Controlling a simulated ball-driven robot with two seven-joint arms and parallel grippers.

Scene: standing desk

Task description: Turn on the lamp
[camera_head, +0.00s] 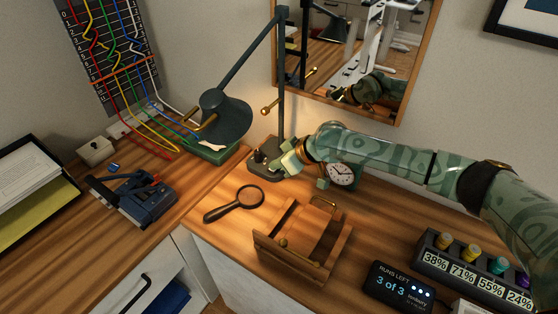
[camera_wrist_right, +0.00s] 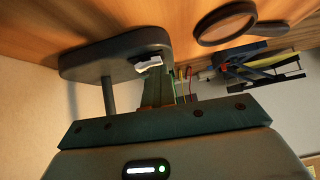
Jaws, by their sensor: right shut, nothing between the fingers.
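The dark desk lamp has its shade (camera_head: 225,116) facing down at the left of its upright pole (camera_head: 281,90) in the head view. Its base (camera_head: 259,174) rests on the desk. In the wrist view the base (camera_wrist_right: 95,62) carries a small white rocker switch (camera_wrist_right: 150,61). My right gripper (camera_head: 287,163) is at the right edge of the base. In the wrist view its shut, empty fingers (camera_wrist_right: 158,82) are right at the switch; I cannot tell whether they touch it. The bulb is hidden, but a warm glow shows on the wall beside the shade. My left gripper is not in view.
A small clock (camera_head: 341,173) stands just under my right forearm. A magnifying glass (camera_head: 235,203) and a wooden holder (camera_head: 300,240) are in front. A green book (camera_head: 212,152) lies under the shade. A mirror (camera_head: 400,60) hangs behind. The desk's front middle has some free room.

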